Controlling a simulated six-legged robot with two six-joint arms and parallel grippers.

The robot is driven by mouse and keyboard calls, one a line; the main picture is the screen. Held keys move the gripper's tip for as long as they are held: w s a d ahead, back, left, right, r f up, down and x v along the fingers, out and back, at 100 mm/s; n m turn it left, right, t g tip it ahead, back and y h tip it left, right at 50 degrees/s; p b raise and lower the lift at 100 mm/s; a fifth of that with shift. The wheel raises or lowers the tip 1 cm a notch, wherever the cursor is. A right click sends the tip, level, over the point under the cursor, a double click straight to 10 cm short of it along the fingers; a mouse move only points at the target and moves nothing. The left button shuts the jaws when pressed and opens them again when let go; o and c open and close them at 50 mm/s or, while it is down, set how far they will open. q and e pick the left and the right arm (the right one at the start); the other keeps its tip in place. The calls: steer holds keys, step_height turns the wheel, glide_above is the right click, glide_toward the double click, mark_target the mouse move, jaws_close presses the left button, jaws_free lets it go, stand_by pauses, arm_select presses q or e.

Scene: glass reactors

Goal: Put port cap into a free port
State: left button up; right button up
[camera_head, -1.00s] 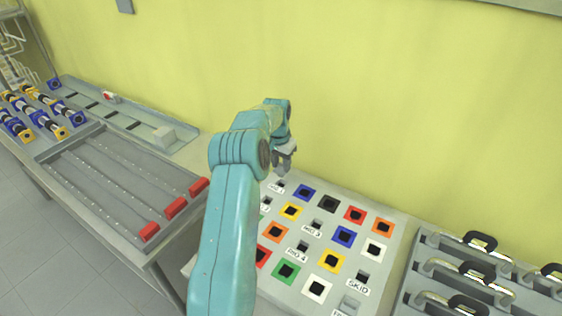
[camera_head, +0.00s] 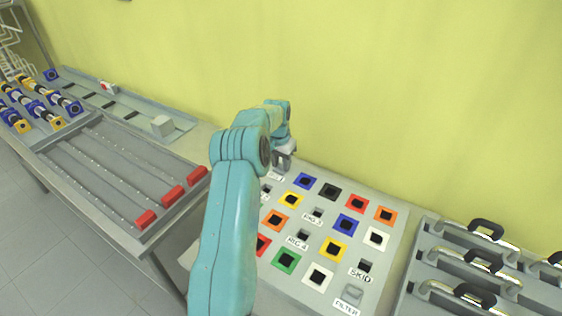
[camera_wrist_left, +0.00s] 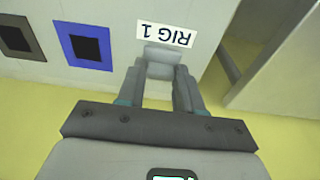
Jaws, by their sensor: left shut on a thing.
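My left gripper (camera_head: 283,163) is at the back left corner of the grey port panel (camera_head: 386,262). In the left wrist view the left gripper (camera_wrist_left: 160,86) is shut on a grey port cap (camera_wrist_left: 163,66). The cap is at the RIG 1 label (camera_wrist_left: 165,34), over the place of that port. The port opening is hidden, and I cannot tell whether the cap is in it or just above. The RIG 3 port (camera_head: 317,213), RIG 4 port (camera_head: 303,236) and SKID port (camera_head: 365,266) look dark and open. A grey cap (camera_head: 352,292) sits at FILTER. My right gripper is not in view.
Coloured square sockets, such as a blue one (camera_head: 305,181), fill the panel. A rack with black handles (camera_head: 474,294) stands right. A tray with red blocks (camera_head: 146,219) stands left. The yellow wall is close behind the panel.

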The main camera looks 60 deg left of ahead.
arm_select(q)
steer(key=shift+f, duration=0.25)
stand_by(0.7)
steer(key=o, duration=1.1)
steer(key=shift+r, duration=0.1)
steer(key=r, duration=0.5)
steer(key=s+r, duration=0.1)
steer(key=r, duration=0.4)
steer(key=d+r, duration=0.1)
steer(key=r, duration=0.5)
steer(key=shift+s, duration=0.35)
steer(key=shift+r, duration=0.1)
step_height(320, 180, up, 8)
steer(key=p, duration=0.8)
